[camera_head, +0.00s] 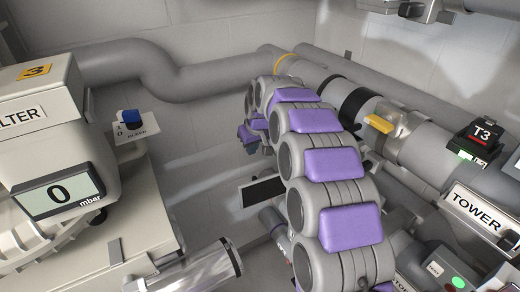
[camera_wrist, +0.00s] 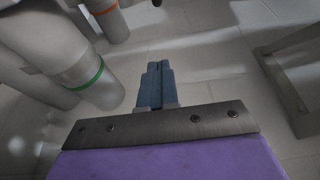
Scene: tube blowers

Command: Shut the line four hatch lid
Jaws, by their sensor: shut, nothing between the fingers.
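My gripper (camera_wrist: 154,84) shows in the wrist view with its two blue-grey fingers together and nothing between them. It points at pale floor tiles and touches nothing that I can see. In the head view my purple and grey arm curves away through the middle, and I cannot make out the fingertips there. No lid marked as line four is identifiable in either view. A clear section with a yellow tab (camera_head: 379,123) sits on the grey pipe right of my arm; I cannot tell whether it is a hatch.
A filter unit (camera_head: 60,193) reading 0 mbar stands left, beside a blue-knobbed switch (camera_head: 131,118). A T3 box (camera_head: 479,140) and a TOWER sign (camera_head: 480,213) are at right. In the wrist view, a green-ringed pipe (camera_wrist: 62,58) is close on the left; tiles ahead are clear.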

